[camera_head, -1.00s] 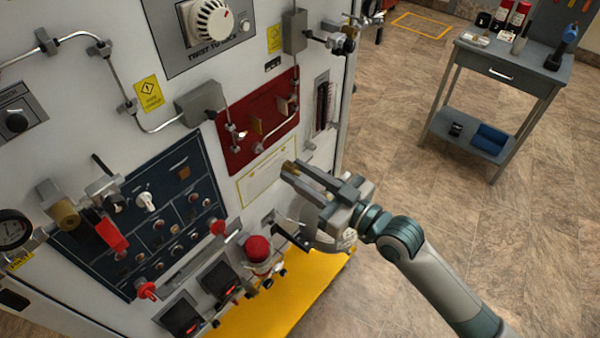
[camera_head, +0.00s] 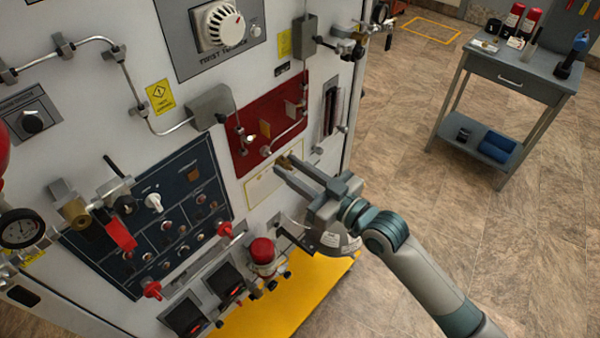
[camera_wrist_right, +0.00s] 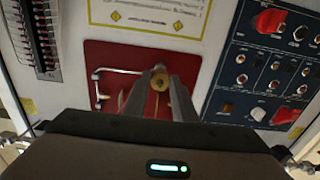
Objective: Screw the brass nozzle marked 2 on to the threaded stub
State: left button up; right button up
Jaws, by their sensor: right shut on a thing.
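My right gripper (camera_head: 283,165) is in front of the grey-white panel, just below the red plate (camera_head: 262,145). It is shut on a small brass nozzle (camera_head: 281,160) at its fingertips. In the right wrist view the nozzle (camera_wrist_right: 160,82) shows as a round brass piece between the two fingers (camera_wrist_right: 160,95), in front of the red plate (camera_wrist_right: 105,60). A small grey round end shows just beyond it; I cannot tell whether this is the threaded stub or whether they touch. No number on the nozzle can be read. My left gripper is not in view.
A dark blue switch panel (camera_head: 175,215) and a red-capped fitting (camera_head: 262,252) are left of and below my right gripper. Pipes (camera_head: 130,85) and a grey box (camera_head: 210,105) stick out above. A grey trolley (camera_head: 510,75) stands at the back right, with open floor around it.

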jog(key=shift+x, duration=0.85)
jog(key=shift+p, duration=0.55)
dwell(1.3)
jog(key=shift+x, duration=0.85)
dwell(0.6)
jog(key=shift+r+m+p, duration=0.2)
jog(key=shift+m+p, duration=0.6)
jog(key=shift+m, duration=0.7)
jog(key=shift+f+m, duration=0.15)
jog(key=shift+m, duration=0.15)
